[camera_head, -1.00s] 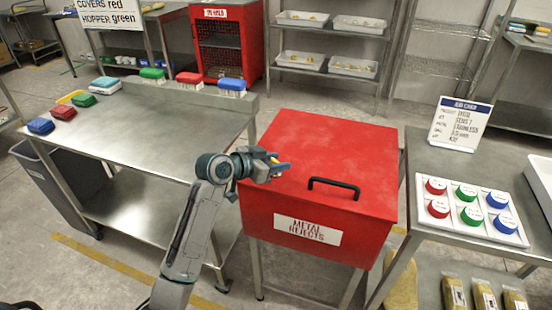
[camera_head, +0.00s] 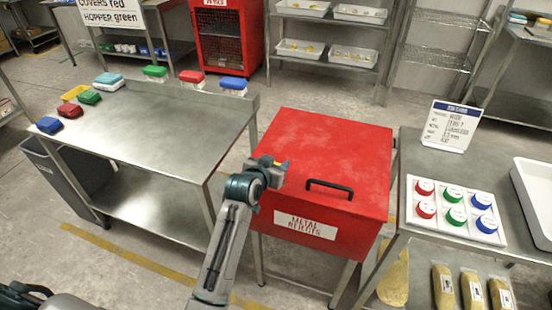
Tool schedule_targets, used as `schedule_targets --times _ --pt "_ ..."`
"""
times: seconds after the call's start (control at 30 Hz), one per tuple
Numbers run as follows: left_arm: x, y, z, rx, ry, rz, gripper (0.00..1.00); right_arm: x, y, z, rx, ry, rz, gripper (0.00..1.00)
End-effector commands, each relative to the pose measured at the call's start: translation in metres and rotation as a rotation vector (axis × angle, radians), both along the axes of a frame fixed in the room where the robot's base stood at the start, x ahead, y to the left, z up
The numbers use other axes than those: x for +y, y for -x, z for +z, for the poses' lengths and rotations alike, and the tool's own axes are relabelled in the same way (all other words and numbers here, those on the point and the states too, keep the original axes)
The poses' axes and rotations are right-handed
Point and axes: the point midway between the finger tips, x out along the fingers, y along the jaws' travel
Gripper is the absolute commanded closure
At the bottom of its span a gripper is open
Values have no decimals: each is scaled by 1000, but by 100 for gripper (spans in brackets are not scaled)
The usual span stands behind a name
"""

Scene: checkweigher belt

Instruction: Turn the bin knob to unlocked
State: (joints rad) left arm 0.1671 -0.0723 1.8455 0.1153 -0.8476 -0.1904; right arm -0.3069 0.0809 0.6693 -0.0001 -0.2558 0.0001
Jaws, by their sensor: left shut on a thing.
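The red bin (camera_head: 335,145) marked METAL REJECTS stands in the middle, with a black handle (camera_head: 330,186) on its lid. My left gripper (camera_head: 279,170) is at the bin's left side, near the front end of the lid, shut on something. My right gripper is not in view.
A steel table (camera_head: 165,130) with several coloured blocks stands at left, a grey bin (camera_head: 65,180) beneath it. At right, a table (camera_head: 415,160) holds a white board (camera_head: 450,234) of red, green and blue round pieces, a sign (camera_head: 450,125) and a white tray (camera_head: 535,195).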

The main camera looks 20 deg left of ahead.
Motion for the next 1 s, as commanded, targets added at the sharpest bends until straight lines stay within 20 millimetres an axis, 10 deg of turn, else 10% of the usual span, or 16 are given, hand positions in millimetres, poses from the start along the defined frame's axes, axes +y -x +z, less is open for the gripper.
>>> schedule_targets --times 0.87,0.9,1.0 --pt "0 0 -1 1 0 117 85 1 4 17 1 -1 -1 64" --pt "0 0 -1 1 0 117 54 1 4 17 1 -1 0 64" --pt "0 0 -1 1 0 117 40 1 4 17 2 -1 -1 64"
